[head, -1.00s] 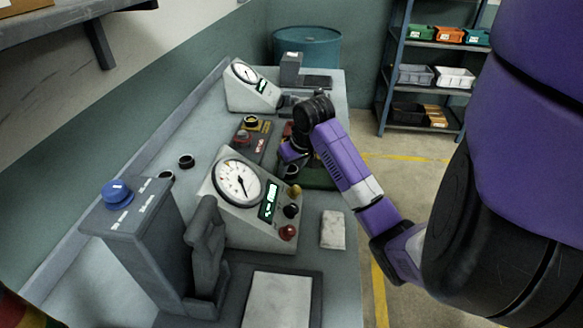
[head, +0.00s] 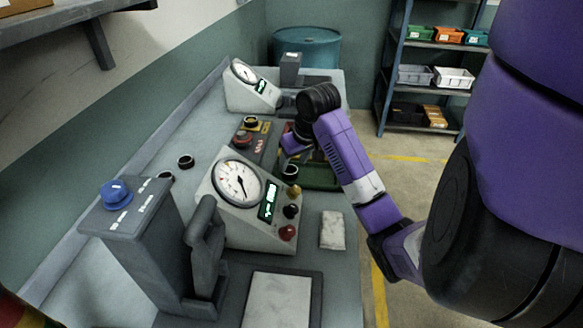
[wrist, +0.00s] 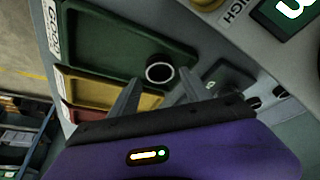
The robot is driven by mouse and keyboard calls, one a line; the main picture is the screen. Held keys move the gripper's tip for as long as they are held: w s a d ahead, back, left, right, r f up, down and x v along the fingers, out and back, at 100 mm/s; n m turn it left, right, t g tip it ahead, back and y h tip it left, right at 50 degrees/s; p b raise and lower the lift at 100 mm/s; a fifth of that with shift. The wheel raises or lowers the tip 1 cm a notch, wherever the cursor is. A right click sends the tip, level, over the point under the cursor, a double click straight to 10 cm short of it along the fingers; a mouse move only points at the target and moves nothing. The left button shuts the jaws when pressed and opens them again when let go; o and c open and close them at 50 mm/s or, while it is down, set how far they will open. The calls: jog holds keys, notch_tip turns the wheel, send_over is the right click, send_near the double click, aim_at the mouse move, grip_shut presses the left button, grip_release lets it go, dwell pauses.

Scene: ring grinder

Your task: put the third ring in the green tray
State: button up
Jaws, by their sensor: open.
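The green tray (wrist: 112,38) fills the upper left of the wrist view; in the head view its bare part (head: 322,178) shows right of the gauge box. A dark ring with a pale rim (wrist: 160,72) sits at the tray's near right corner, seemingly inside it; it also shows in the head view (head: 290,172). My gripper (wrist: 160,77) is open, its fingers either side of the ring in the picture; contact cannot be told. In the head view my gripper (head: 293,145) is above the ring.
A yellow tray (wrist: 105,92) and a red tray (wrist: 88,116) lie beside the green one. The gauge box (head: 250,205) stands close in front of the ring. A grey post-like machine (head: 150,240) and a pale block (head: 332,230) are nearer on the bench.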

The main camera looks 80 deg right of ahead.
jog(key=p+v, duration=0.3)
jog(key=v, duration=0.5)
jog(key=shift+p, duration=0.4)
jog(key=shift+s+r, duration=0.1)
jog(key=shift+s, duration=0.05)
